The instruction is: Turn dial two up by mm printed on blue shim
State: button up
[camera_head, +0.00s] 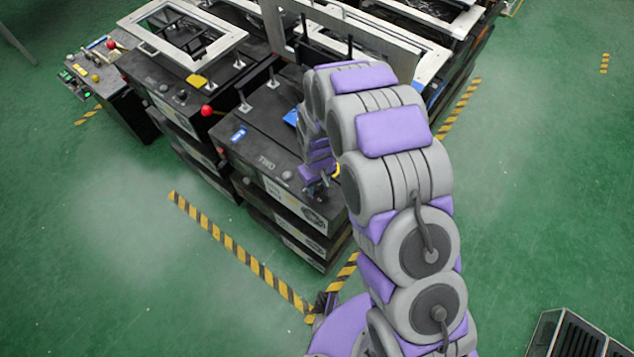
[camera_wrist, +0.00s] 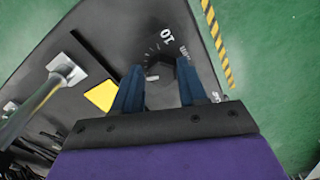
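A dark round dial (camera_wrist: 160,72) sits on the black top of a cabinet in the wrist view, with white tick marks and a "10" printed beside it. My gripper (camera_wrist: 159,66) is open, one finger either side of the dial; I cannot tell if they touch it. In the head view the cabinet (camera_head: 262,150) is marked "TWO", and my arm largely hides my gripper at its right front corner. A small blue piece (camera_head: 238,135) with a pale mark lies on the cabinet's left edge; its print is too small to read. Another blue patch (camera_head: 291,117) is partly behind my arm.
A yellow label (camera_wrist: 102,95) and a metal post on a plate (camera_wrist: 62,68) lie left of my fingers in the wrist view. Striped floor tape (camera_head: 240,252) borders clear green floor.

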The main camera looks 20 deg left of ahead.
jog(key=shift+a, duration=0.15)
jog(key=c, duration=0.7)
jog(key=shift+r+m+p, duration=0.1)
jog(key=shift+m+p, duration=0.7)
jog(key=shift+m, duration=0.1)
jog(key=shift+c, duration=0.2)
jog(key=shift+m+p, duration=0.45)
jog(key=shift+m, duration=0.65)
jog(key=o, duration=1.1)
jog(key=shift+c, duration=0.2)
notch_tip(320, 180, up, 17)
jog(key=p, duration=0.2)
